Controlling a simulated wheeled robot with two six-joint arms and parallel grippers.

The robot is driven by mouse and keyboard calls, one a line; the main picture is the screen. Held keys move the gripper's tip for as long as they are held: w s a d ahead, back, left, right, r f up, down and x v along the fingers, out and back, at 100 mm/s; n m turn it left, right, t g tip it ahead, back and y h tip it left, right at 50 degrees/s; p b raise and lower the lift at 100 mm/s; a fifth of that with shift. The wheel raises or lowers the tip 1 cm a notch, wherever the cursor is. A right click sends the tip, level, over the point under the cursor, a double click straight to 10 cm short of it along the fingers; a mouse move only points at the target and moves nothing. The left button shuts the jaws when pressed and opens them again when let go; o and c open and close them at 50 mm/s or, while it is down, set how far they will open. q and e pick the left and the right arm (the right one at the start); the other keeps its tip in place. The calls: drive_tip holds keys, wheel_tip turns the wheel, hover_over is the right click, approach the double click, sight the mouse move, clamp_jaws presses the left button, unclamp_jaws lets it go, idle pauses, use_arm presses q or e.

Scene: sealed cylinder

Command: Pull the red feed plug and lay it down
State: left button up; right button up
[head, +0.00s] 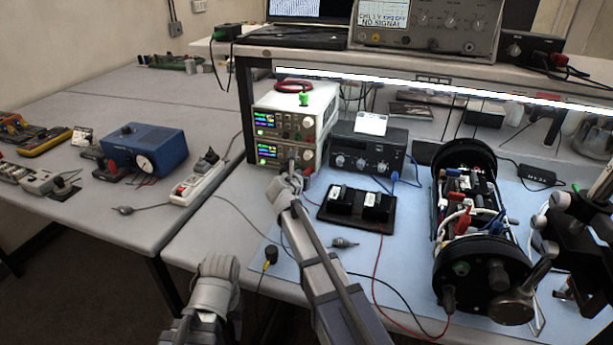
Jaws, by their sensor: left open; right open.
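A small red spot (308,170), possibly the red feed plug, shows at the front of the lower power supply (275,152). A red lead (375,275) runs from a black block (345,200) over the mat to a dark plug (448,298) on the end of the black cylinder (462,262).
A black plug with a yellow collar (270,254) lies on the blue mat (330,278). A white power strip (200,183) and blue box (145,148) are on the left. A dark-fronted instrument (368,150) stands behind the block. The front-left mat has bare room.

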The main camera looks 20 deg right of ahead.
idle(0.6)
clamp_jaws()
idle(0.3)
idle(0.8)
idle(0.3)
drive_tip(key=shift+s+a, duration=0.55)
drive_tip(key=shift+s, duration=0.3)
drive_tip(key=shift+s+a, duration=0.55)
drive_tip(key=shift+s, duration=0.25)
drive_tip(key=shift+s+a, duration=0.55)
drive_tip(key=shift+s, duration=0.3)
